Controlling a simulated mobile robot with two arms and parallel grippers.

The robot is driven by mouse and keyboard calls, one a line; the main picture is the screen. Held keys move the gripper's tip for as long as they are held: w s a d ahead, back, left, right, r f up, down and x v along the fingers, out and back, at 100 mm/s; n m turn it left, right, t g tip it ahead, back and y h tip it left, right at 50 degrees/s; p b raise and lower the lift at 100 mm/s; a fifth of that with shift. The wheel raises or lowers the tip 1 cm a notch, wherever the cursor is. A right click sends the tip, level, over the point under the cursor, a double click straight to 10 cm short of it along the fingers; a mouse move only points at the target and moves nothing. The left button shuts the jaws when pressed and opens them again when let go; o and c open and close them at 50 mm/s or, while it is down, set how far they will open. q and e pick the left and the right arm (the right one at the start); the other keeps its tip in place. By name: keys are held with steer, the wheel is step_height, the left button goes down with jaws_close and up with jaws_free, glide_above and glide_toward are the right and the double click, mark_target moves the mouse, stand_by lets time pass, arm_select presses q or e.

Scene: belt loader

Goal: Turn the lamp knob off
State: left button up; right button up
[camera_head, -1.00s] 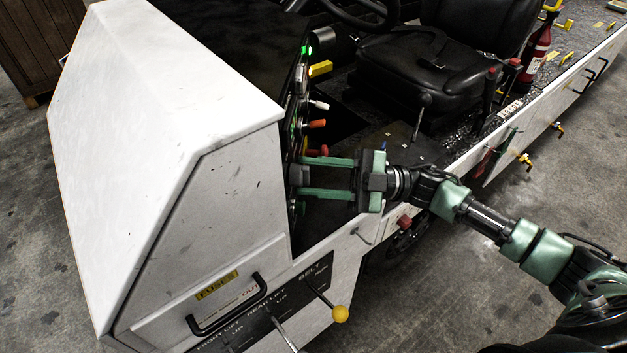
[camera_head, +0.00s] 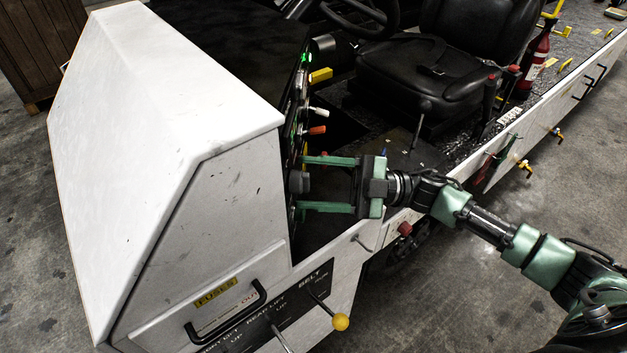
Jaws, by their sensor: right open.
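A dark round knob (camera_head: 297,182) sticks out of the loader's dash panel, just past the edge of the white cowl. I cannot read its label or setting. My right gripper (camera_head: 304,184) comes in from the right, level with the knob. Its two green fingers are wide apart, one above and one below the knob, with gaps between them and it. The panel face is seen edge-on, so the fingertips' exact depth against it is hard to tell. My left gripper is not in view.
The white cowl (camera_head: 170,120) blocks the left side. The black seat (camera_head: 430,75) and steering wheel (camera_head: 362,18) are behind. A yellow-knobbed lever (camera_head: 340,321) stands below.

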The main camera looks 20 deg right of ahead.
steer(key=b+v, duration=0.2)
steer(key=v, duration=0.5)
steer(key=shift+d+b, duration=0.35)
steer(key=shift+s+f, duration=0.1)
